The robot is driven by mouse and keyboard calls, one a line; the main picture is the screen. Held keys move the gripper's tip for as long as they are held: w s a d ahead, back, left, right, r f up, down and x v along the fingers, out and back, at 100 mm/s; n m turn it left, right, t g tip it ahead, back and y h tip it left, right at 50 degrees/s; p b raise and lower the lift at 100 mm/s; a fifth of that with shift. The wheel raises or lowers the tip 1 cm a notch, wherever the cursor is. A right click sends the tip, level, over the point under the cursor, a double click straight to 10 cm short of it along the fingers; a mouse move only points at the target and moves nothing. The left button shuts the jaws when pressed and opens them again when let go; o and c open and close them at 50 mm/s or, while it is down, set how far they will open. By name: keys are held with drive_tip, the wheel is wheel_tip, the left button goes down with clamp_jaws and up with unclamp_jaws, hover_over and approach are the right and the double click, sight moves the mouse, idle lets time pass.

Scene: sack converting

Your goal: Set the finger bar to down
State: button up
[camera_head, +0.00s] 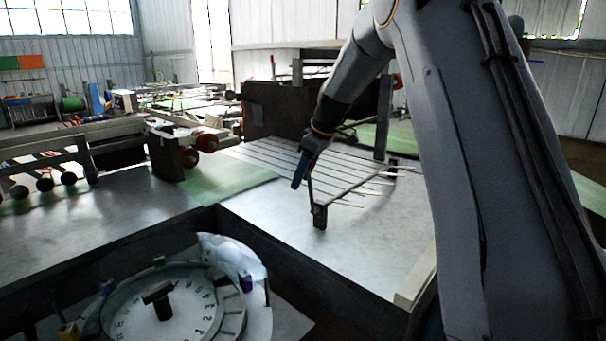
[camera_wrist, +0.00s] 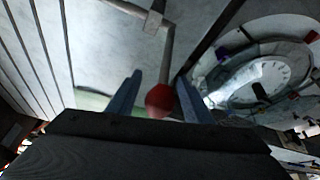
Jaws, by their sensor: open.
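A thin lever arm (camera_head: 311,188) stands up from that end, slightly tilted. In the wrist view the lever (camera_wrist: 167,58) ends in a red ball knob (camera_wrist: 160,101). My gripper (camera_head: 299,170) is at the lever's top end. In the wrist view its two blue fingers (camera_wrist: 158,94) are open on either side of the knob, with a gap visible at least on the left.
A round dial with numbers (camera_head: 204,311) and a dark handle sits in a dark-walled recess at the front left. Slatted strips (camera_head: 268,155) lie behind the finger bar. Roller frames (camera_head: 186,158) stand at the left. The table right of the block is mostly clear.

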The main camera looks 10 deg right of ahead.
sight(310, 184)
clamp_jaws()
drive_tip(key=shift+s+d+b, duration=0.1)
drive_tip(key=shift+s+b, duration=0.05)
drive_tip(key=shift+b, duration=0.75)
drive_tip(key=t+b, duration=0.1)
drive_tip(key=b, duration=0.2)
drive_tip(key=shift+s+d+y, duration=0.35)
drive_tip(key=shift+d+y, duration=0.05)
drive_tip(key=s+t+b, duration=0.1)
drive_tip(key=b, duration=0.3)
drive_tip(key=d+t+y+b, duration=0.1)
drive_tip(key=b, duration=0.3)
drive_tip(key=shift+s+d, duration=0.2)
drive_tip(key=shift+s, duration=0.15)
drive_tip(key=s+d+t+y+b, duration=0.1)
drive_tip(key=b, duration=0.5)
drive_tip(key=shift+s+b, duration=0.3)
drive_tip(key=shift+b, duration=0.05)
drive_tip(key=s+d+b, duration=0.1)
drive_tip(key=s+b, duration=0.1)
drive_tip(key=b, duration=0.2)
drive_tip(key=shift+d+b, duration=0.15)
drive_tip(key=shift+b, duration=0.15)
